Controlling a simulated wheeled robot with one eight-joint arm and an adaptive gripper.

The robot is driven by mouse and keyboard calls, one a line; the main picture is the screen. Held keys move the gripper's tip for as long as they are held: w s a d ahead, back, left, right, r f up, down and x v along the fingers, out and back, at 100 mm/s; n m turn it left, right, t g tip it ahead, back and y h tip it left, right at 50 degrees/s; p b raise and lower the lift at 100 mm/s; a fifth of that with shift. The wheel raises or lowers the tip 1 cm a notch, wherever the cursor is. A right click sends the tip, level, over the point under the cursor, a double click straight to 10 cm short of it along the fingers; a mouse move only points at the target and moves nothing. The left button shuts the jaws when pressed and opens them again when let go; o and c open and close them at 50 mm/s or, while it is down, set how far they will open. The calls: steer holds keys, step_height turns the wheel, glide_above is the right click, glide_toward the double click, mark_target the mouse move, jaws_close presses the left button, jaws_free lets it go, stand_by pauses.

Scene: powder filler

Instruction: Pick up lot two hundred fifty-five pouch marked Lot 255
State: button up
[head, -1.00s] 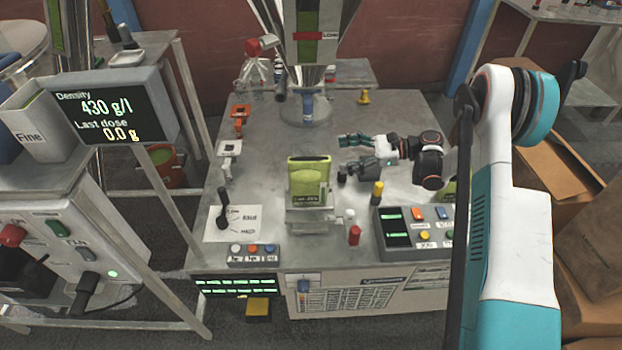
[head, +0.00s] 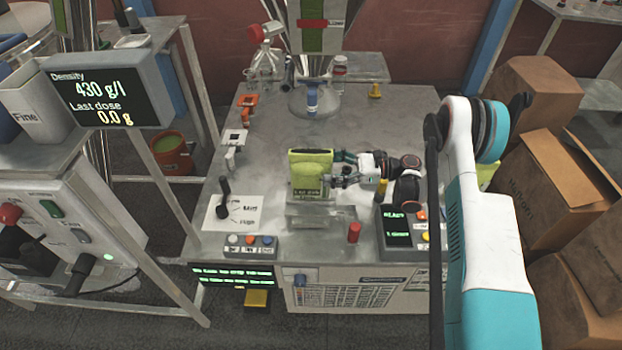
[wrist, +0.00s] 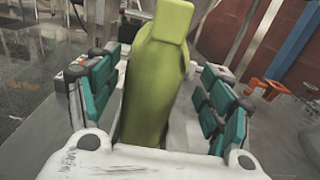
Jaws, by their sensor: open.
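The lime-green pouch (head: 311,176) stands upright on a small metal stand (head: 318,216) in the middle of the table. Its label shows dark print too small to read for certain in the head view. My gripper (head: 340,170) reaches in from the right at the pouch's right side. In the wrist view the pouch (wrist: 157,85) stands between the two teal-padded fingers of my gripper (wrist: 155,105). A gap shows on its right side; the left finger is close to it. The fingers are open.
A filler nozzle (head: 312,95) hangs behind the pouch. A lever (head: 224,198) stands to the left. Bare tabletop lies left of and behind the pouch.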

mark_target(311, 168)
steer(key=shift+s+a+b, duration=0.15)
steer(key=shift+a+b, duration=1.15)
steer(key=shift+a, duration=1.7)
steer(key=shift+c, duration=0.3)
steer(key=c, duration=1.4)
steer(key=shift+o, duration=0.2)
steer(key=shift+r, duration=0.15)
